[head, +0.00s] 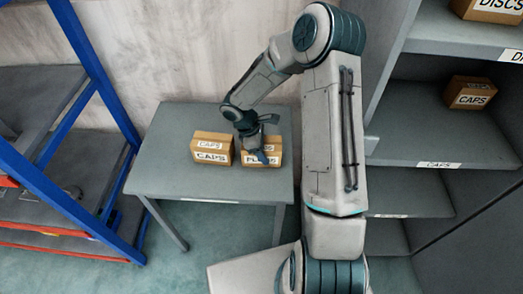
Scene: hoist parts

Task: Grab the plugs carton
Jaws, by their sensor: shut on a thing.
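The plugs carton (261,161) is a small brown box with a white label on its front. It stands on the grey table (168,145), to the right of a similar caps carton (212,149). My gripper (262,152) is over the plugs carton from above and is shut on it. The gripper hides part of the carton's top and label. I see no clear gap between the carton and the tabletop.
A grey shelf unit stands at the right, with another caps carton (469,93) on one shelf and a discs carton (490,10) above. A blue-framed rack (95,75) stands at the left. The table's left part is clear.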

